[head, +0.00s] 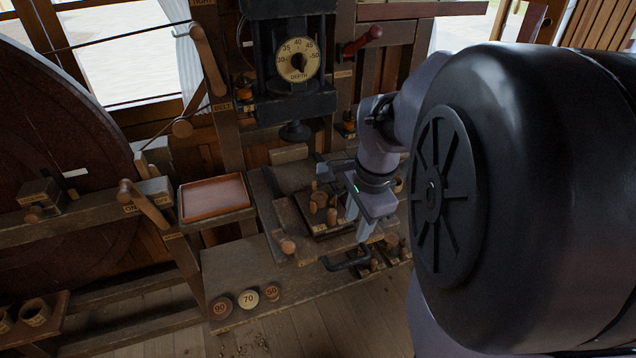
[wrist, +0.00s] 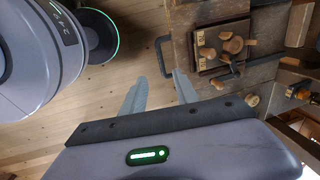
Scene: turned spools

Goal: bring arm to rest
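My gripper (head: 359,222) hangs in front of the workbench in the head view, at the end of my arm. In the wrist view my gripper (wrist: 160,90) shows two grey fingers standing apart. Only wooden floor shows between them, so it is open and empty. Several turned wooden pieces (wrist: 231,44) sit on a dark board (wrist: 207,64), to the right of the fingers. The board (head: 304,212) also shows left of my gripper in the head view. My gripper appears apart from these pieces.
A black bar handle (head: 346,262) juts from the bench below my gripper. A reddish tray (head: 213,197) and discs marked 90 (head: 221,307), 70 (head: 248,299) and 50 (head: 272,292) lie to the left. A depth dial (head: 298,61) stands behind. Floor (wrist: 95,85) is clear under my fingers.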

